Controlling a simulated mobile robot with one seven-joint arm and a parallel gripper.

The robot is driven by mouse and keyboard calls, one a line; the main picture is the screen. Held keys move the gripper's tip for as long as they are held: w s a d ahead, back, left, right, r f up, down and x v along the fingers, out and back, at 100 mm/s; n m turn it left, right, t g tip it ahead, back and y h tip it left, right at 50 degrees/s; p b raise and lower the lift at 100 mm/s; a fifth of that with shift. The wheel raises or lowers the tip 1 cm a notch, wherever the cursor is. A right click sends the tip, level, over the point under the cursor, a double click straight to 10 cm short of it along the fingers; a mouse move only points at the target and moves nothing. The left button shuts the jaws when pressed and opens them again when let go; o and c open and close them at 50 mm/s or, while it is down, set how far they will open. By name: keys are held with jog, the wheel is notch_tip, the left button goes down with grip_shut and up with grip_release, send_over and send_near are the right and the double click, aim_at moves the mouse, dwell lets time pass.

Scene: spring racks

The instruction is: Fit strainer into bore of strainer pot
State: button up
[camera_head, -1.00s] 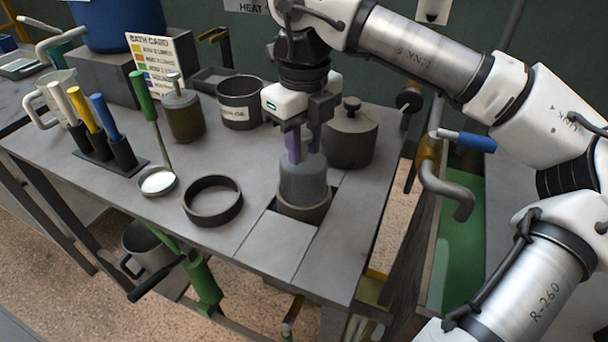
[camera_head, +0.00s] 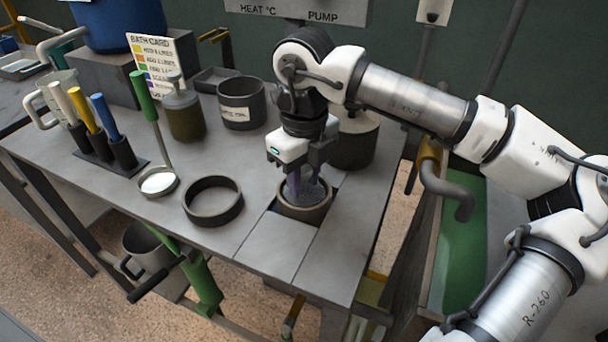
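The strainer (camera_head: 309,194) is a grey meshed cylinder. It sits down inside the round mouth of the strainer pot (camera_head: 304,214), with its top around the level of the pot's rim. The pot is set in a square opening near the table's front right. My gripper (camera_head: 305,188) points straight down over the pot, and its purple fingers reach to the strainer's top. It looks shut on the strainer, though the contact is small in view and partly hidden. The strainer's lower part is hidden in the pot.
A dark ring (camera_head: 213,222) lies left of the pot, near a ladle (camera_head: 158,184). A labelled can (camera_head: 241,117) and a dark jar (camera_head: 184,122) stand behind. A lidded pot (camera_head: 355,146) stands close behind my gripper.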

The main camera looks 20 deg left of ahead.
jog(key=o, duration=0.4)
notch_tip(320, 180, up, 12)
jog(key=shift+r, duration=0.2)
dwell(0.7)
